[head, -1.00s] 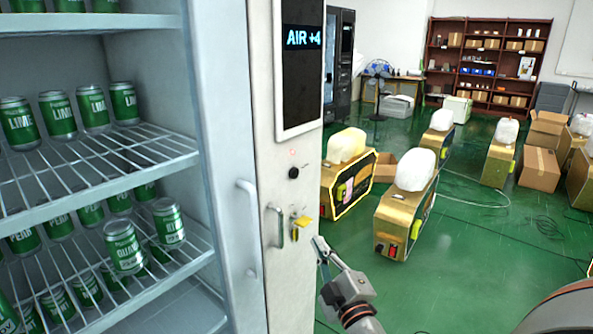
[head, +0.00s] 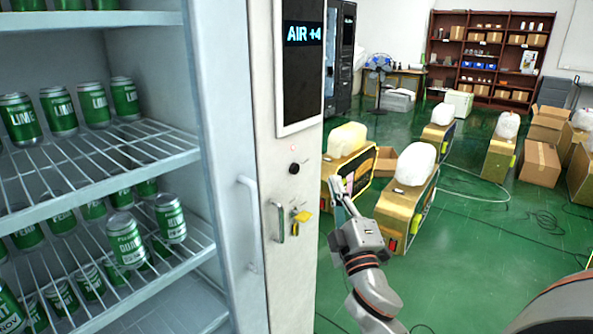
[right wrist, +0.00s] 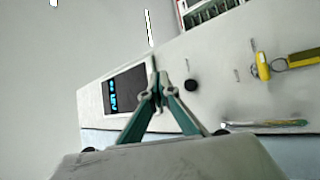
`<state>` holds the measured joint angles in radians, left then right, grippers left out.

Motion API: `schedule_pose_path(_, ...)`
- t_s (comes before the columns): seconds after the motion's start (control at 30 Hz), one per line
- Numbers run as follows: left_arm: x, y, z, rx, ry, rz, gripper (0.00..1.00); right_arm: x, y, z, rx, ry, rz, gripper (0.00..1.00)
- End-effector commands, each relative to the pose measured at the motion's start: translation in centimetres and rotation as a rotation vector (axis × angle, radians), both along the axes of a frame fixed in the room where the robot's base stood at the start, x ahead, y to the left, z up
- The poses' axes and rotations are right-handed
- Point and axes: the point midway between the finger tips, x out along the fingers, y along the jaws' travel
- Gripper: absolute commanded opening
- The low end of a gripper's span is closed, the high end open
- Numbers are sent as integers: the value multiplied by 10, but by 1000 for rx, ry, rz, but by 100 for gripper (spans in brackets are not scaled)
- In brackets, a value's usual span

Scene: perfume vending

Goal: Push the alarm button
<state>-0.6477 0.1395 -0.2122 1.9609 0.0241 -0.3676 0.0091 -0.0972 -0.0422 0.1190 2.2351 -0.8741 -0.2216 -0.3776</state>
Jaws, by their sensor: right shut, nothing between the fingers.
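A small round black button (head: 294,168) sits on the white front panel (head: 262,135) of the machine, below a dark screen reading "AIR +4" (head: 302,70). No label shows that it is the alarm button. My right gripper (head: 336,186) is shut and empty, to the right of the panel and slightly lower than the button in the head view. In the right wrist view, the shut fingertips (right wrist: 158,88) appear between the screen (right wrist: 128,90) and the black button (right wrist: 190,86). I see no contact. My left gripper is not in view.
Below the button are a metal handle (head: 279,221) and a yellow key tag (head: 303,216). On the left, an open cooler holds green cans (head: 60,112) on wire shelves (head: 100,155). Gold machines (head: 408,205) stand on the green floor to the right.

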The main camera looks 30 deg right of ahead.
Motion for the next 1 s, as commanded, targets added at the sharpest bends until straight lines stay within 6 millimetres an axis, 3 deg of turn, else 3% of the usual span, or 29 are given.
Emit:
schedule_pose_path(0.5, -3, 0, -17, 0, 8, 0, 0, 59, 25, -1, 1, -2, 1, 0)
schedule_pose_path(1.0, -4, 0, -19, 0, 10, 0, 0, 71, 30, 1, 0, -1, 2, 0)
